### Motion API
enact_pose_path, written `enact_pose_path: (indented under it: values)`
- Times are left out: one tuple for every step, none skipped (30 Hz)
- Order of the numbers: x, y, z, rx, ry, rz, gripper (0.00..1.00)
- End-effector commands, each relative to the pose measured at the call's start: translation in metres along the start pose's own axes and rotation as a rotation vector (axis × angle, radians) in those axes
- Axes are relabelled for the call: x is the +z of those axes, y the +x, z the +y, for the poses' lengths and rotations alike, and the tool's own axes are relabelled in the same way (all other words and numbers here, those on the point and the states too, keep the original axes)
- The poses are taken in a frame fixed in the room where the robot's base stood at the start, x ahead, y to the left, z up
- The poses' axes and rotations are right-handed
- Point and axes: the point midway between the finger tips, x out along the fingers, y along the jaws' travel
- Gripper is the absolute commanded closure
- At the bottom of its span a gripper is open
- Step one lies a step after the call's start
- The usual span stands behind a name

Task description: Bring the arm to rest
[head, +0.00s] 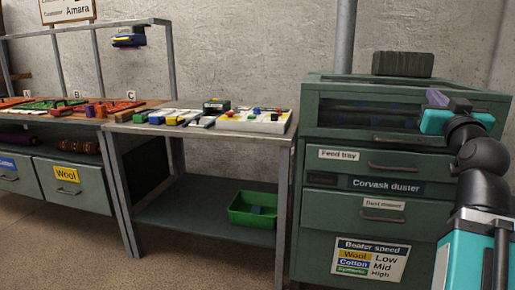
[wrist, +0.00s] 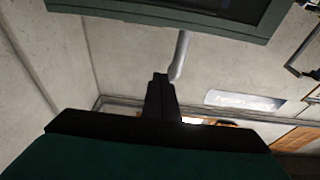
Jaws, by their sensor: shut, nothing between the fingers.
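My gripper (head: 436,98) is at the right of the head view, at the end of my raised, bent arm. It is in front of the upper part of the green duster cabinet (head: 340,180). In the wrist view the dark fingers of my gripper (wrist: 160,80) are together in the middle, with nothing between them. The wrist view shows wall and a green edge above the fingers.
A bench (head: 130,128) with colourful trays and small pieces stands left of the cabinet. A green bin (head: 253,209) sits on its lower shelf. Further left is a workbench with drawers (head: 68,187). A pipe (head: 345,40) runs up the wall. Floor is clear in front.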

Motion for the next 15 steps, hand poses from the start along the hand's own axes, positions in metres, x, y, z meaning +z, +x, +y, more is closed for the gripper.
enact_pose_path:
  values:
    - [-0.001,0.000,0.000,0.000,0.000,0.000,1.00]
    - [-0.004,0.001,-0.002,-0.003,0.001,0.000,1.00]
    - [-0.005,0.002,-0.004,-0.006,0.001,0.000,1.00]
    - [-0.006,0.003,-0.005,-0.007,0.002,0.000,1.00]
    - [-0.007,0.003,-0.006,-0.009,0.003,-0.001,1.00]
    - [-0.007,0.004,-0.007,-0.011,0.004,-0.003,1.00]
    - [-0.006,0.006,-0.008,-0.013,0.005,-0.006,1.00]
    - [-0.005,0.007,-0.009,-0.015,0.006,-0.009,1.00]
    - [-0.004,0.009,-0.011,-0.018,0.008,-0.013,1.00]
    - [-0.003,0.010,-0.012,-0.021,0.010,-0.017,1.00]
    - [-0.001,0.012,-0.013,-0.023,0.012,-0.022,1.00]
    - [0.001,0.014,-0.015,-0.027,0.015,-0.028,1.00]
    - [0.003,0.016,-0.017,-0.030,0.017,-0.033,1.00]
    - [0.006,0.018,-0.018,-0.032,0.019,-0.038,1.00]
    - [0.009,0.020,-0.020,-0.035,0.021,-0.046,1.00]
